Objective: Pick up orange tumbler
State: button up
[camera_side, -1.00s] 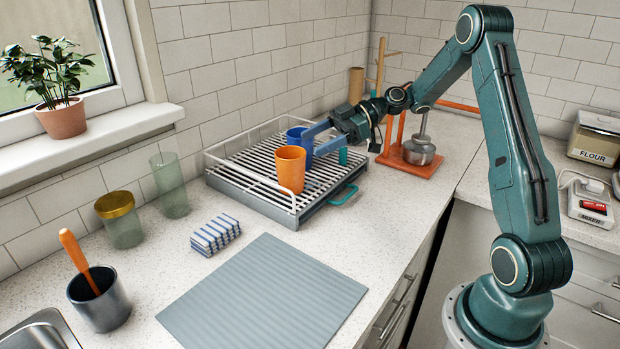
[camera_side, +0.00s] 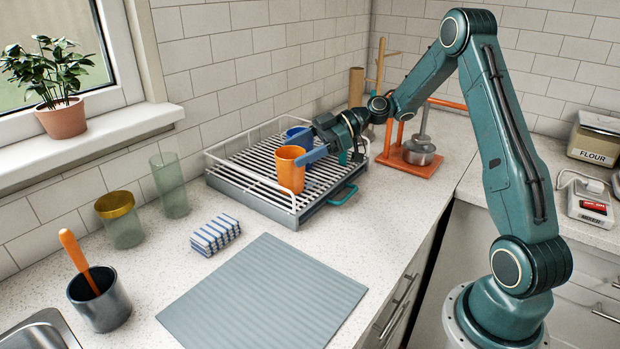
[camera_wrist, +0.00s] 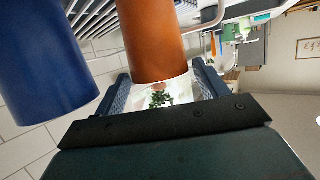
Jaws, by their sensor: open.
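The orange tumbler (camera_side: 289,172) stands upright at the front of the white-wired dish rack (camera_side: 240,190). My gripper (camera_side: 303,147) is open and low beside it, with its blue fingers reaching the tumbler's upper right side. In the wrist view the orange tumbler (camera_wrist: 150,40) lies between the two dark fingers (camera_wrist: 160,85), with a gap on at least the left. The far finger is partly hidden by the tumbler in the side view. A blue tumbler (camera_side: 299,135) stands just behind; in the wrist view it (camera_wrist: 45,70) is close on the left.
An orange stand with a metal pot (camera_side: 420,150) is right of the rack. A grey mat (camera_side: 265,295) lies clear in front.

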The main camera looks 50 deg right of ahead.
jog(key=shift+x, duration=1.35)
jog(key=c, duration=1)
jog(key=shift+r, duration=0.1)
notch_tip(320, 180, up, 10)
